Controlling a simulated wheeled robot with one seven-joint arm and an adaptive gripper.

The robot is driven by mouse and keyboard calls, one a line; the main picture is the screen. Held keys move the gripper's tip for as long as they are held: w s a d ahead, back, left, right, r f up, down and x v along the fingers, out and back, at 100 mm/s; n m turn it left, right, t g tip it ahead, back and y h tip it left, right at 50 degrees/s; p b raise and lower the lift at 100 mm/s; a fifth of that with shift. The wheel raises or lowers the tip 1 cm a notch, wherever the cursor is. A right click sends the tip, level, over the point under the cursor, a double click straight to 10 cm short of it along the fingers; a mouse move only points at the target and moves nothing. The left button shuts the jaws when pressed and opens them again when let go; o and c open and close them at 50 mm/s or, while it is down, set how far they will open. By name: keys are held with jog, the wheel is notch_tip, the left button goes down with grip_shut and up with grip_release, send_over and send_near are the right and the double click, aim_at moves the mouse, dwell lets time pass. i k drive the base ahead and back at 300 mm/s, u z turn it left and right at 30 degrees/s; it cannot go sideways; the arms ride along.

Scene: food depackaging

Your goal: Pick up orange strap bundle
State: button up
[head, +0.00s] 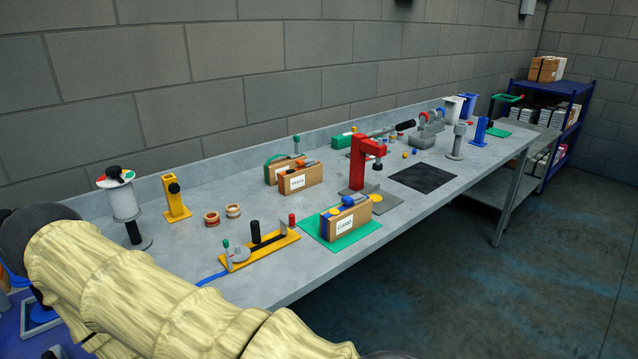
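I cannot clearly make out an orange strap bundle. Two small ringed rolls, the left roll (211,219) and the right roll (233,211), lie side by side on the grey bench (180,265), brownish orange with pale bands. My gripper is out of the picture.
A yellow fixture (259,250) with posts lies near the front edge. A yellow stand (175,198) and white spool (123,201) stand at the left. A red press (364,163) rises mid-bench beside a black mat (423,177). The floor at the right is clear.

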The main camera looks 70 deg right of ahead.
aim_at(296, 178)
jog(key=k, duration=1.3)
jog(key=z, duration=1.2)
jog(key=i, duration=0.95)
